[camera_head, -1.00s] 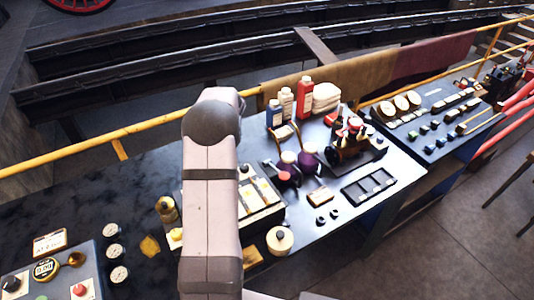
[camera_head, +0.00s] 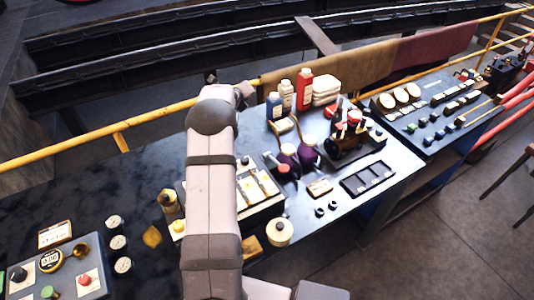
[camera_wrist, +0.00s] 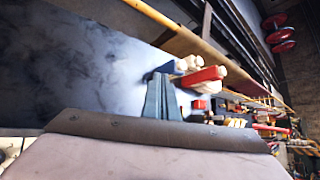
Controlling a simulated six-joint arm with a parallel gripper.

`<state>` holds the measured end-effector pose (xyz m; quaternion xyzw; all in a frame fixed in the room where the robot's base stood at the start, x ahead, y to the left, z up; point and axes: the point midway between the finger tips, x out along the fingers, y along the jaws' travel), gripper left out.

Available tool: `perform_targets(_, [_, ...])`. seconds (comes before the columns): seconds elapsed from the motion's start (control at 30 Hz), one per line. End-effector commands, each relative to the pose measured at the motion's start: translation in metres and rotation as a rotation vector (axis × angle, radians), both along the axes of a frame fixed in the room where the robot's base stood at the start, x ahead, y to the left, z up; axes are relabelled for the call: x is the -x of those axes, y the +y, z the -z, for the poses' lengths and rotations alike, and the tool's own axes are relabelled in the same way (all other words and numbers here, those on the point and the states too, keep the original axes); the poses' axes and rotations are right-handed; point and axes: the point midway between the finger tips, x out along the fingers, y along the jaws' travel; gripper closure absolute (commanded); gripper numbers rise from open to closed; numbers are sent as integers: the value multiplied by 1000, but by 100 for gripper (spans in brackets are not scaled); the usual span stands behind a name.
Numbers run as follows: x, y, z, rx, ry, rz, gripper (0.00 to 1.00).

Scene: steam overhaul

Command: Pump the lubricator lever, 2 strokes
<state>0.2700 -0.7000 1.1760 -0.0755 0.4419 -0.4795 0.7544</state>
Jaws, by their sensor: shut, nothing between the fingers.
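A brass-and-dark machine with red-topped parts (camera_head: 346,142) stands on a dark tray at the right of the bench; it may be the lubricator, but I cannot make out its lever for certain. My gripper (camera_wrist: 160,80) is shut and empty in the wrist view, its two blue-grey fingers close together. Beyond the fingertips are a red bottle (camera_wrist: 204,76) and a blue bottle, seen at a slant. The fingers look apart from the bottles. In the head view my arm hides most of the gripper, at the back edge of the bench.
Upright bottles, including a red one (camera_head: 305,90), stand near the yellow rail (camera_head: 150,122). A black compartment tray (camera_head: 368,180) lies at the front. Gauges (camera_head: 119,242) and a control panel are at left. The bench's left-back surface is clear.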

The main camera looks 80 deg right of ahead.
Motion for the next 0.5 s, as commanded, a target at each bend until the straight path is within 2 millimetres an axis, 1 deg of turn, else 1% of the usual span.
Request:
perform_targets(0.03, [13, 2, 4, -30, 4, 63, 100])
perform_targets(0.13, [37, 13, 18, -111, 28, 174, 100])
perform_targets(0.2, [52, 25, 30, -177, 57, 230, 100])
perform_targets(0.33, [72, 46, 44, -271, 139, 273, 100])
perform_targets(0.4, [81, 53, 48, -299, 197, 270, 100])
perform_targets(0.5, [88, 57, 49, -320, 255, 248, 100])
